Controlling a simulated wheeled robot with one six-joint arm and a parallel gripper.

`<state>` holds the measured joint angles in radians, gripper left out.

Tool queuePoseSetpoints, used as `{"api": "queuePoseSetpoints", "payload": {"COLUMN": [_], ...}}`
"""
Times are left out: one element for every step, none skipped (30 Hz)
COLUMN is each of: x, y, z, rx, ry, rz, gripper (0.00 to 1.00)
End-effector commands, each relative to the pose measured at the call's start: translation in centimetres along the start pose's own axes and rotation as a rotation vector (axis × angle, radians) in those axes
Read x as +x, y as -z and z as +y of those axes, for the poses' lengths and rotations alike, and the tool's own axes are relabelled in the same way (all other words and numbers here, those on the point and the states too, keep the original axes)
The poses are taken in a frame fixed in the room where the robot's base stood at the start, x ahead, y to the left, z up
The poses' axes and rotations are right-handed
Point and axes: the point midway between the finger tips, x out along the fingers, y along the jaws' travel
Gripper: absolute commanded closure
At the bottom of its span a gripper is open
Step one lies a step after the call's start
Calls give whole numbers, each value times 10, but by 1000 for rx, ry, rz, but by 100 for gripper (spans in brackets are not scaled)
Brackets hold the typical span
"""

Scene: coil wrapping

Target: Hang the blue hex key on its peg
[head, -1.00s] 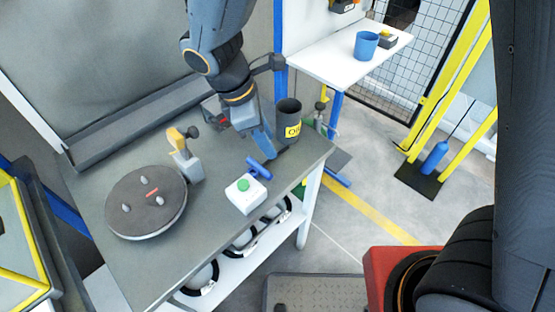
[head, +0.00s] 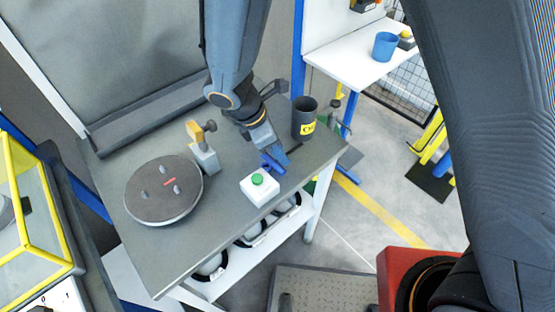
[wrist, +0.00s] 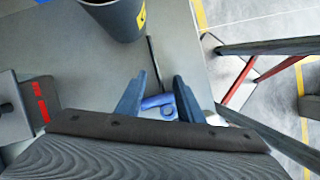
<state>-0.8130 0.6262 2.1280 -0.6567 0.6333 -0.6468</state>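The blue hex key (head: 268,164) lies on the grey workbench, behind the white box with the green button. In the head view my gripper (head: 281,160) is low over the bench, right at the key and partly covering it. In the wrist view the key's blue handle (wrist: 158,102) shows between the two blue fingers of my gripper (wrist: 160,80). The fingers are spread apart, with a gap between them. A thin dark rod (wrist: 154,62) lies beyond the fingertips; I cannot tell if it belongs to the key. I cannot make out the peg.
A dark cup with a yellow label (head: 304,120) stands close behind my gripper. The white button box (head: 259,190) is just in front. A round dark disc (head: 163,192) and a grey block with a yellow top (head: 204,155) are to the left on the workbench (head: 215,226).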

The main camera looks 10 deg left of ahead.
Motion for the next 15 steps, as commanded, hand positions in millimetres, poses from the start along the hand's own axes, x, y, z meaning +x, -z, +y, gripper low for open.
{"api": "queuePoseSetpoints", "payload": {"x": [4,5,6,6,7,7,7,7,7,7,6,6,6,6,6], "y": [0,0,0,0,1,1,1,1,1,1,1,1,1,1,1], "z": [0,0,0,0,0,0,0,0,0,0,0,0,0,0,0], "rx": [-1,-1,-1,0,0,0,0,0,0,0,0,0,0,0,0], "ry": [1,0,0,-1,-1,-1,-1,-1,-1,-1,-1,-1,-1,-1,-1], "rz": [0,1,1,1,2,2,2,2,2,2,1,1,1,1,1], "gripper": [66,66,66,66,66,66,66,66,66,66,71,78,83,88,95]}}
